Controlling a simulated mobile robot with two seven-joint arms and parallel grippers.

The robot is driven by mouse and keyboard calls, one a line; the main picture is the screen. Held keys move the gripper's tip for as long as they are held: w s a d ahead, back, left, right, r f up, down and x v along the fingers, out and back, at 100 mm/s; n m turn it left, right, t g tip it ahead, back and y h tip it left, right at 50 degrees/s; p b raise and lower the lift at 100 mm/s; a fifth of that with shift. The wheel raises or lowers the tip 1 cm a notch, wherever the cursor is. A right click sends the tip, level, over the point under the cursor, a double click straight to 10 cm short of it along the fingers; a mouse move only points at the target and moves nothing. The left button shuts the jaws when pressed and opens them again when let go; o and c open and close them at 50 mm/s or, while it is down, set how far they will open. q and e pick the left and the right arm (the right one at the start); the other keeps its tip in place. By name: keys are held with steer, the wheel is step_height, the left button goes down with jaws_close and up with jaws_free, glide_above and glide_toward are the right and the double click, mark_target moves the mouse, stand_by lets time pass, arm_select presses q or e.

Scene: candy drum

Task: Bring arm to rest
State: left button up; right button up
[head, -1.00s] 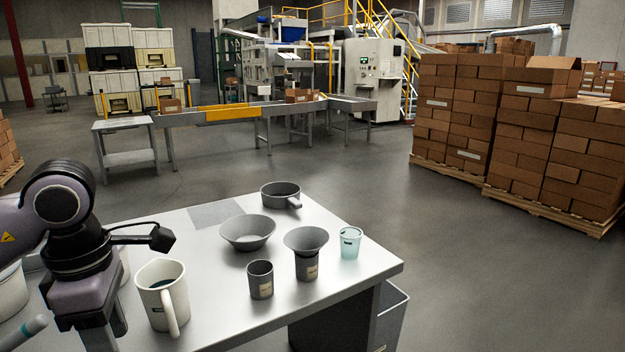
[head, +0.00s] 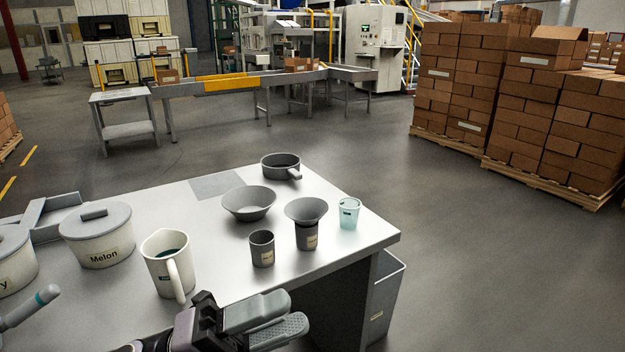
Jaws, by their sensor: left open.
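My left gripper (head: 290,315) is at the bottom middle, beside the near edge of the metal table (head: 215,285). Its two grey fingers point right, open with nothing seen between them. A white pitcher (head: 166,264) with a handle stands on the table just beyond it. A dark cup (head: 262,249) stands farther back. My right gripper is not in view.
Lidded tubs, one marked Melon (head: 100,240), stand at the left. A funnel on a dark cup (head: 307,222), a grey bowl (head: 248,203), a pan (head: 281,166) and a teal cup (head: 349,213) stand toward the back right. A bin (head: 386,300) stands by the table's right end.

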arm_select(q)
steer(key=w+a+f+n+t+y, duration=0.2)
steer(key=a+f+n+t+y, duration=0.45)
steer(key=n, duration=0.65)
steer(key=w+a+f+n+t+y, duration=0.2)
steer(key=a+f+n+t+y, duration=0.2)
steer(key=f+n+t+y, duration=0.55)
steer(key=s+a+f+n+g+y, duration=0.2)
steer(key=s+f+n+g, duration=0.2)
steer(key=f, duration=0.4)
steer(key=s+a+f+n+g+y+p, duration=0.1)
steer(key=s+a+f+n+g+y, duration=0.1)
steer(key=s+f+n+g, duration=0.3)
steer(key=s+a+f+n, duration=0.1)
steer(key=s+f, duration=0.2)
steer(key=f, duration=0.1)
steer(key=shift+s+a+f, duration=0.15)
steer(key=shift+s+a, duration=0.15)
